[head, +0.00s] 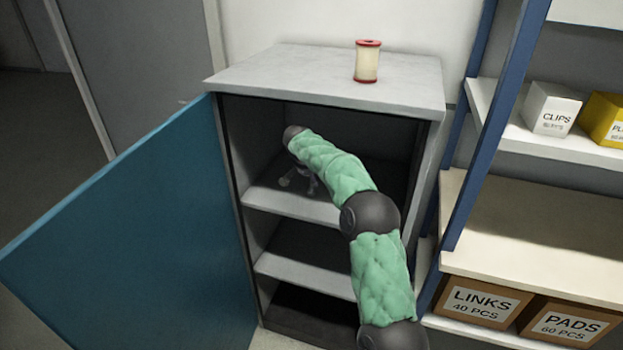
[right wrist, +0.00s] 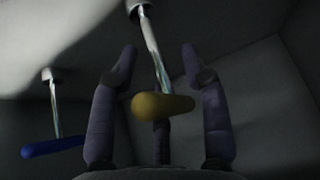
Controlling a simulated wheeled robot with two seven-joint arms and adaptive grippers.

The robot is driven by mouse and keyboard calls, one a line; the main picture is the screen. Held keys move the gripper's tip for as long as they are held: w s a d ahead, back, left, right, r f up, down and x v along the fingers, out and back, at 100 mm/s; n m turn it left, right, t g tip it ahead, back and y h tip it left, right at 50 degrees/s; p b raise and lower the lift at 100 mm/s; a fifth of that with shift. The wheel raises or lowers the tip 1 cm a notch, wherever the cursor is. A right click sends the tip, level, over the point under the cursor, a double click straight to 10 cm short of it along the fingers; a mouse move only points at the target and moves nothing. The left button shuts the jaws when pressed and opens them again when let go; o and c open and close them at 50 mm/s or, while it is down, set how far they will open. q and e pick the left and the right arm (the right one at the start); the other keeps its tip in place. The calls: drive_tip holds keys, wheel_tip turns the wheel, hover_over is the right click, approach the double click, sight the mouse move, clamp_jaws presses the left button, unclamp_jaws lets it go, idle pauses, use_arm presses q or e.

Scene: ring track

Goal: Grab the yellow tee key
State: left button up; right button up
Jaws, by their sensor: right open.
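The yellow tee key (right wrist: 163,105) shows in the right wrist view, its yellow handle low in the middle and its shiny metal shank running up to a round grey fitting. My right gripper (right wrist: 159,54) is open, with one finger on each side of the key; its handle lies between the fingers and I see no clear grip on it. In the head view my right gripper (head: 309,183) is partly hidden inside the cabinet's upper compartment. I cannot make out the yellow key in that view. My left gripper is not in view.
A blue tee key (right wrist: 52,147) is left of the gripper in the right wrist view. The cabinet (head: 330,75) has its blue door (head: 140,240) swung open to the left. A spool (head: 367,62) stands on top. A blue-framed shelf (head: 490,130) with boxes stands at right.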

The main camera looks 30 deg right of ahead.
drive_tip(key=shift+c, duration=0.3)
clamp_jaws()
drive_tip(key=shift+r, duration=0.15)
